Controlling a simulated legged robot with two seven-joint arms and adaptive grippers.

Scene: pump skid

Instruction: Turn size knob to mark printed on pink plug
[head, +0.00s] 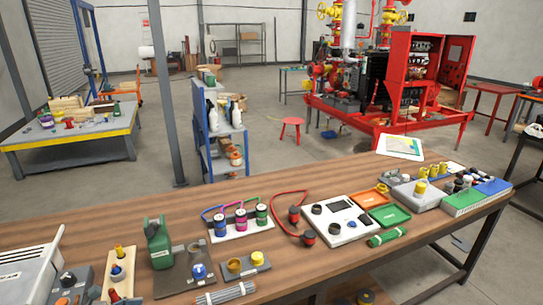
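No gripper of mine shows in the head view. A magenta-pink cylinder (241,219) stands between a blue and a green one on a white plate, with coloured cables arching over them; it may be the pink plug, but no mark on it can be read. I cannot tell which part is the size knob. A white panel (340,232) with a dark screen carries dark round parts. A grey box at the lower left has a black knob (67,279). No knob scale is legible at this size.
Bare wood lies behind the left items. A red pump skid (390,121) stands beyond.

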